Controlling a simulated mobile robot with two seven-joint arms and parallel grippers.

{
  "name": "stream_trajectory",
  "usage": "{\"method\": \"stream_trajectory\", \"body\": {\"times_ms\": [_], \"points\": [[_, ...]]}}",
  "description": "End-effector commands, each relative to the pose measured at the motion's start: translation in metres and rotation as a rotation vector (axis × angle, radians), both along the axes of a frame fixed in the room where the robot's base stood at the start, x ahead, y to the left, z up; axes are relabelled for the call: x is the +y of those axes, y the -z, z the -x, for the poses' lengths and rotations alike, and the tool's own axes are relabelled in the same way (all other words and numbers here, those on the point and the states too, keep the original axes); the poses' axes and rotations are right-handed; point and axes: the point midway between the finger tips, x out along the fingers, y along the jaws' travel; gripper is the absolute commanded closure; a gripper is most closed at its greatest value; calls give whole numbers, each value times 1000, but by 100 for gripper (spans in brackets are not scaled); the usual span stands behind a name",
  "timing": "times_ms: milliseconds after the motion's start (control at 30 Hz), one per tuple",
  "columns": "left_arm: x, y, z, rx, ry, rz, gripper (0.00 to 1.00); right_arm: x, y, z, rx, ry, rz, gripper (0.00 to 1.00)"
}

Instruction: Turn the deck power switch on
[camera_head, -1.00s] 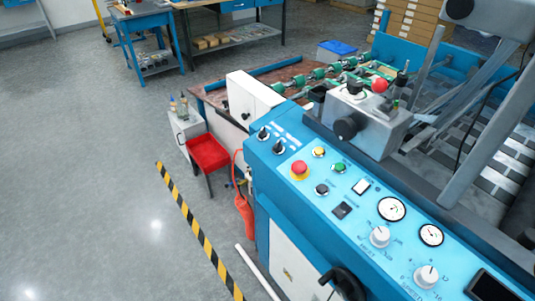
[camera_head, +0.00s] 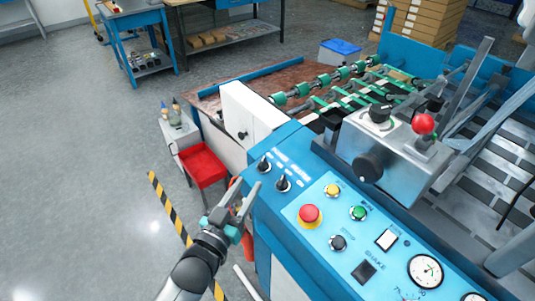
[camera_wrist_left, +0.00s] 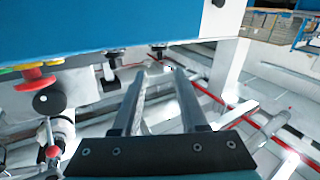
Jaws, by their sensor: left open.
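Two black rotary switches, a left one (camera_head: 263,165) and a right one (camera_head: 283,184), sit on the blue control panel (camera_head: 300,158) near its left end. Their labels are too small to read, so I cannot tell which is the deck power switch. Two dark knobs also show below the blue edge in the left wrist view, one left (camera_wrist_left: 110,54) and one right (camera_wrist_left: 158,51). My left gripper (camera_head: 244,189) is open and empty, just left of and in front of the switches, apart from them. Its fingers (camera_wrist_left: 167,73) point toward the right knob. My right gripper is out of view.
A red emergency button (camera_head: 309,215), a yellow button (camera_head: 332,190) and a green button (camera_head: 358,212) lie close right of the switches. A grey control box (camera_head: 395,155) rises behind them.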

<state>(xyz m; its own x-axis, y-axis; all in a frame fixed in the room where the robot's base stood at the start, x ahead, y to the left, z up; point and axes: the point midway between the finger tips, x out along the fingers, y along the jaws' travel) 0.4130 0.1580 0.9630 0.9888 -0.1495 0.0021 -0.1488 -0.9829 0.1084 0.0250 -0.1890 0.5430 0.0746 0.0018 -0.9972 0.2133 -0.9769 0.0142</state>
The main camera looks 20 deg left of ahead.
Motion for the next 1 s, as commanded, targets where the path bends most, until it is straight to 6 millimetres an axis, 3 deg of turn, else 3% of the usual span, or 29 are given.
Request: {"method": "stream_trajectory", "body": {"times_ms": [600, 800, 1000], "points": [[-15, 1, -99, 0, 0, 1, 57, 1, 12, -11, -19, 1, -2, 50], [-18, 1, -118, 2, 0, 0, 57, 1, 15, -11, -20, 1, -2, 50], [-19, 1, -125, 3, 0, 0, 57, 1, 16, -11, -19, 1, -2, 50]]}}
